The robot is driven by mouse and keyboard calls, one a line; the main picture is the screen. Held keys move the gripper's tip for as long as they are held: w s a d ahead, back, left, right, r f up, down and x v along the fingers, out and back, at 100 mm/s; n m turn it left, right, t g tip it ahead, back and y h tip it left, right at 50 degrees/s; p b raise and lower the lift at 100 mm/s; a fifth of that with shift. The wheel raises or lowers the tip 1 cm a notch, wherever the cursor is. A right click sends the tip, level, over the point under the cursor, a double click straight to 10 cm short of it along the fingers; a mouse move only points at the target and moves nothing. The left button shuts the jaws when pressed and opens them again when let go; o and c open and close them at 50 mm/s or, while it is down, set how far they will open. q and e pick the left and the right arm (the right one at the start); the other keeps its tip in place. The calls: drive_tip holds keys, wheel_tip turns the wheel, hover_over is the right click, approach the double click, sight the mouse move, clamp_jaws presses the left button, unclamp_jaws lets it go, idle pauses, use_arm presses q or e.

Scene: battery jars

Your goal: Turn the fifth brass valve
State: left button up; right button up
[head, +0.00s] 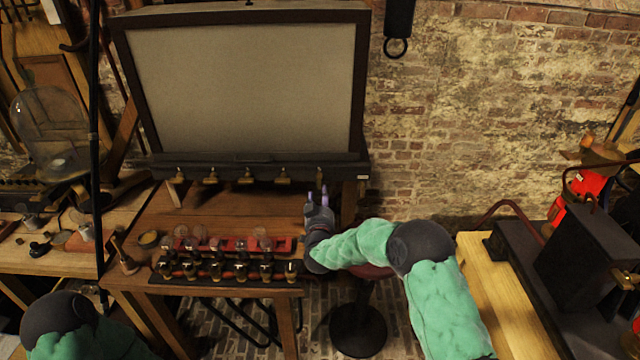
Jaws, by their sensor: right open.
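A row of several small brass valves (249,177) runs along the dark ledge under the large grey panel (245,90). The rightmost brass valve (316,176) is near the right end of that ledge. My right gripper (318,190) is open, its two pale fingers pointing up just below this valve. There is a small visible gap in the picture, but I cannot tell the depth between them. Nothing shows between the fingers. My left arm shows only at the lower left; its gripper is out of the frame.
Below the ledge is a wooden table (230,215) with a rack of several small jars (215,270) near its front edge. A round stool (358,325) stands below my right arm. A glass dome (50,125) is at left. A bench with dark equipment (590,260) is at right.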

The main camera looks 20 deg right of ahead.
sight(319, 181)
drive_tip(key=x, duration=0.7)
clamp_jaws()
